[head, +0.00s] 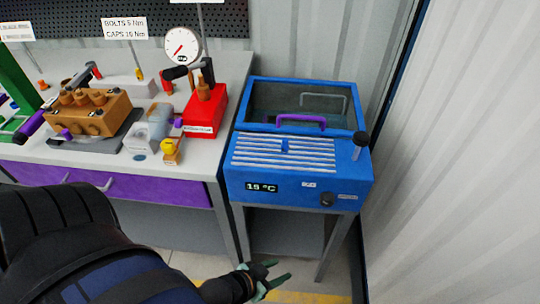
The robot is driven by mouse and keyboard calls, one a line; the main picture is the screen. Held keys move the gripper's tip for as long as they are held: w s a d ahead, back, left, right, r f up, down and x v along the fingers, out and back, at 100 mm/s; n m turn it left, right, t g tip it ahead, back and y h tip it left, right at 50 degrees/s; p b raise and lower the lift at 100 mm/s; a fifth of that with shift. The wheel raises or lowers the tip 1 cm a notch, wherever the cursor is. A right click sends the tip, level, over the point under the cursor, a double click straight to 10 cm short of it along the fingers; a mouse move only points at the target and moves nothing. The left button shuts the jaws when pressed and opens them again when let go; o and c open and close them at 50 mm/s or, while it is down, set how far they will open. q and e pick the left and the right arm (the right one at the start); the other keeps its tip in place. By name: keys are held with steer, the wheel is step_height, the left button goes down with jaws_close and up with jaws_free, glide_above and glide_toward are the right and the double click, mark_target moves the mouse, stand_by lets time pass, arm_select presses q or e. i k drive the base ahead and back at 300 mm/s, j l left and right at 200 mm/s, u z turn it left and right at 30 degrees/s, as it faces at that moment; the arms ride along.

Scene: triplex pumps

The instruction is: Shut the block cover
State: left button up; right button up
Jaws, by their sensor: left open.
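A blue cabinet (330,187) with a display reading 15 °C stands on a grey stand at the centre right. Its dark see-through cover (272,100) has a blue frame and a purple handle (302,121) along the front edge. The cover lies behind a slatted silver top; I cannot tell whether it is fully shut. A pale bar shows through the pane. No label confirms it as the block cover. My left gripper (281,270) is open and empty, low in front of the stand, well below and apart from the cover. My right gripper is not in view.
A black-knobbed lever (360,143) rises at the cabinet's right corner. The workbench (200,165) on the left holds a brown pump block (90,112), a red box (206,108) and a dial gauge (181,46). A corrugated wall stands close on the right.

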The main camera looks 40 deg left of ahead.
mark_target(178, 123)
steer(key=u, duration=1.9)
